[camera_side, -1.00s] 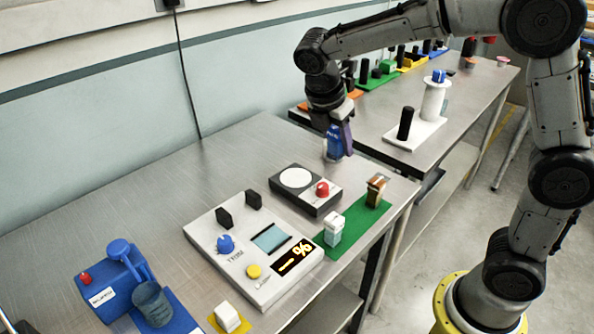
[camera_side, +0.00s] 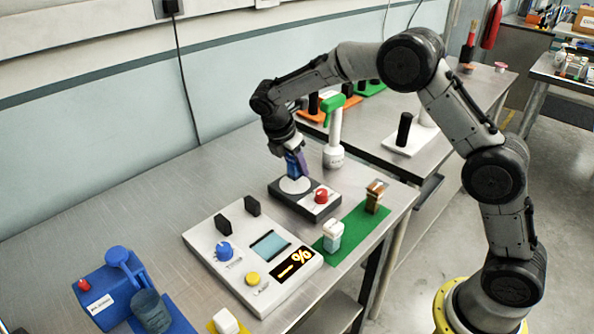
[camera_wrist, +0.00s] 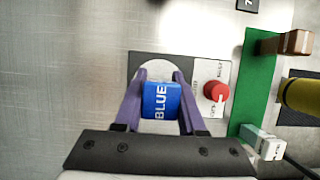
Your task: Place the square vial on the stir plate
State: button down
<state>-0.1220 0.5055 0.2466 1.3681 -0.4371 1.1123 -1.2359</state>
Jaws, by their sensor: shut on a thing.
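The square vial has a blue top marked BLUE (camera_wrist: 161,101), which faces the wrist camera. My gripper (camera_side: 297,164) is shut on the vial, with its purple fingers on either side in the wrist view. The stir plate (camera_side: 322,209) is a dark box with a round white disc (camera_side: 294,186) and a red knob (camera_side: 321,195). The vial is over the white disc in both views. The fingers hide most of the vial in the side view, and I cannot tell whether its bottom touches the disc.
A white bottle with a green top (camera_side: 333,130) stands close behind the plate. A green mat (camera_side: 352,227) at the right holds a brown-topped block (camera_side: 375,197) and a white-topped vial (camera_side: 333,232). A white balance-like device (camera_side: 217,253) stands at front left.

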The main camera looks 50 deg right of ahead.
jog(key=shift+f, duration=0.9)
jog(key=shift+f, duration=0.15)
jog(key=c, duration=0.5)
grip_release()
